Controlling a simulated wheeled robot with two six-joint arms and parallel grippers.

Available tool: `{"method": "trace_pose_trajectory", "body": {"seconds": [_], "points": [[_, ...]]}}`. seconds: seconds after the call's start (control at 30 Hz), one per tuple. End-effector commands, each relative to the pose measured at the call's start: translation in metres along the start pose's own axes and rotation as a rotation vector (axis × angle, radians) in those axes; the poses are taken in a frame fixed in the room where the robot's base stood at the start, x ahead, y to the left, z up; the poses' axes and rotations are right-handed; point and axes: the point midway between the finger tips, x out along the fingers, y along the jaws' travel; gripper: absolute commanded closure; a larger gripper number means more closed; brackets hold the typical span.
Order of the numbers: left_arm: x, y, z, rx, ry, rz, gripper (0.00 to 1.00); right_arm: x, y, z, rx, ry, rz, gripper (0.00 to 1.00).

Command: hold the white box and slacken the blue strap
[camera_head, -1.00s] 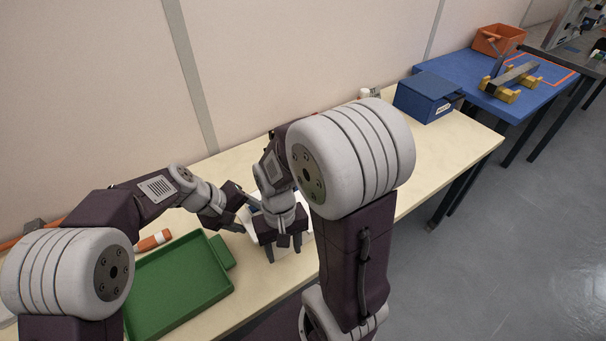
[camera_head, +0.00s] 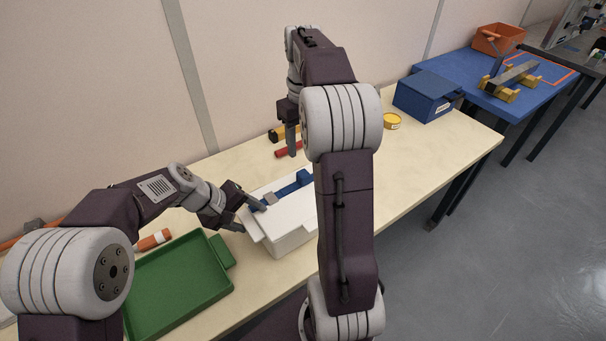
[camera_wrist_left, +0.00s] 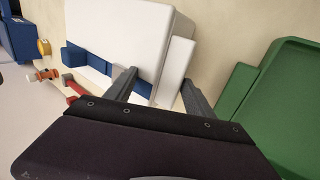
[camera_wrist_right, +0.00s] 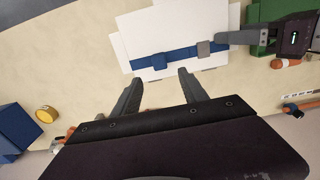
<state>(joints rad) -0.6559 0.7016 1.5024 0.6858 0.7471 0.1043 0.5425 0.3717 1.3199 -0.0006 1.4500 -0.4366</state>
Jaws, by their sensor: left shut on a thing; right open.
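The white box (camera_head: 292,238) sits on the pale bench, with the blue strap (camera_head: 290,189) running along its top. The strap carries a grey buckle (camera_wrist_right: 205,48) and a blue block (camera_wrist_right: 159,62), seen in the right wrist view. My left gripper (camera_head: 241,215) is shut on the white box at its left end; in the left wrist view its fingers (camera_wrist_left: 161,88) straddle the box's end. My right gripper (camera_head: 291,143) is open and empty, behind the box and off the strap; its spread fingers (camera_wrist_right: 158,88) show in the right wrist view. My right arm hides the box's right end in the head view.
A green tray (camera_head: 222,252) lies front left, with an orange-handled tool (camera_head: 153,240) behind it.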

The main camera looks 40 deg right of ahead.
Motion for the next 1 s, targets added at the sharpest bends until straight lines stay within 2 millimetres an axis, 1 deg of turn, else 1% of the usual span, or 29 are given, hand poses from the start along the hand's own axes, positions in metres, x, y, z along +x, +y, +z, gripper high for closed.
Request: {"method": "trace_pose_trajectory", "body": {"seconds": [0.03, 0.13, 0.4, 0.5, 0.6, 0.67, 0.93, 0.97, 1.0], "points": [[0.004, -0.005, 0.003, -0.003, -0.012, -0.01, 1.0, 0.005, 0.0, 0.0, 0.0, -0.001, -0.001, 0.49], [0.004, -0.005, 0.004, -0.003, -0.012, -0.01, 1.0, 0.022, -0.001, 0.001, 0.001, -0.004, -0.002, 0.49], [0.005, -0.005, 0.004, -0.003, -0.014, -0.011, 1.0, 0.087, -0.001, 0.001, 0.002, -0.004, -0.002, 0.49], [0.005, -0.005, 0.004, -0.003, -0.014, -0.011, 1.0, 0.104, -0.001, 0.001, 0.002, -0.003, -0.002, 0.49], [0.005, -0.005, 0.004, -0.003, -0.014, -0.011, 1.0, 0.115, -0.001, 0.001, 0.002, -0.001, -0.001, 0.49], [0.005, -0.005, 0.004, -0.003, -0.014, -0.011, 1.0, 0.118, -0.001, 0.0, 0.002, 0.001, 0.0, 0.49], [0.005, -0.005, 0.004, -0.003, -0.014, -0.012, 1.0, 0.12, 0.0, 0.0, 0.002, 0.002, 0.001, 0.49], [0.005, -0.005, 0.004, -0.003, -0.015, -0.012, 1.0, 0.119, 0.0, 0.0, 0.002, 0.002, 0.0, 0.57], [0.005, -0.005, 0.004, -0.003, -0.015, -0.012, 1.0, 0.119, 0.0, 0.0, 0.002, 0.002, 0.0, 0.69]]}}
